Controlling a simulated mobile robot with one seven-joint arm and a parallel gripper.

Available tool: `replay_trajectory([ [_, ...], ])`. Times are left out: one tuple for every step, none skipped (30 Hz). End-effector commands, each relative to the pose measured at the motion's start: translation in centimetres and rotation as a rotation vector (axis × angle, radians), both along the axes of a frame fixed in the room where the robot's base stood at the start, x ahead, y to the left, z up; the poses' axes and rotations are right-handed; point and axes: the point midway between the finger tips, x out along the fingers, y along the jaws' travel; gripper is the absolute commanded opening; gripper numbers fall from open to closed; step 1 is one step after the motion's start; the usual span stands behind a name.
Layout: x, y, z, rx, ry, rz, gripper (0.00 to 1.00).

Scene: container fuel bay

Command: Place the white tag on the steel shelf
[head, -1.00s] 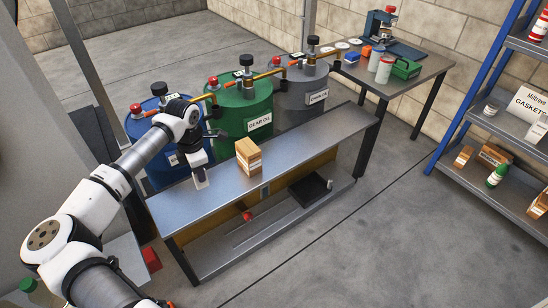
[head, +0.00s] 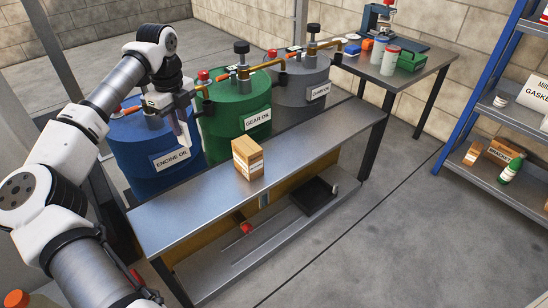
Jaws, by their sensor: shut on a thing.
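My gripper (head: 184,138) points down in front of the blue engine oil drum (head: 140,175), above the left part of the steel shelf (head: 300,150). Its jaws are shut on a small pale thing, which looks like the white tag (head: 182,126); the fingers hide most of it. The gripper is clear of the shelf top. The steel shelf is a long low bench with a flat metal top, running in front of the drums.
A cardboard box (head: 248,158) stands mid-shelf. A green gear oil drum (head: 238,120) and a grey drum (head: 302,88) with brass taps stand behind. A workbench (head: 420,85) and blue rack (head: 473,95) are at right. The shelf top is bare either side of the box.

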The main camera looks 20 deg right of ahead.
Motion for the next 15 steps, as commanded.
replay_trajectory([
  [0.0,-0.1,0.0,0.000,0.000,0.018,0.00],
  [0.0,-0.1,0.1,0.000,0.000,0.027,0.00],
  [0.0,-0.1,0.1,0.000,0.000,0.034,0.00],
  [0.0,-0.1,0.2,-0.001,0.001,0.036,0.00],
  [0.0,-0.1,0.1,-0.001,0.001,0.037,0.00],
  [0.0,-0.1,-0.2,0.000,0.001,0.037,0.00],
  [0.0,-0.1,-0.5,0.000,0.002,0.036,0.00],
  [0.0,-0.1,-0.9,-0.001,0.003,0.036,0.00],
  [-0.1,-0.1,-1.7,-0.001,0.004,0.035,0.00],
  [-0.1,-0.1,-2.5,-0.002,0.005,0.035,0.00],
  [-0.1,-0.1,-3.2,-0.002,0.005,0.035,0.00],
  [-0.1,-0.1,-4.3,-0.002,0.006,0.035,0.00],
  [-0.1,-0.1,-5.1,-0.003,0.005,0.034,0.00],
  [-0.1,-0.1,-6.0,-0.002,0.005,0.033,0.00],
  [-0.1,-0.1,-7.0,-0.002,0.006,0.033,0.00],
])
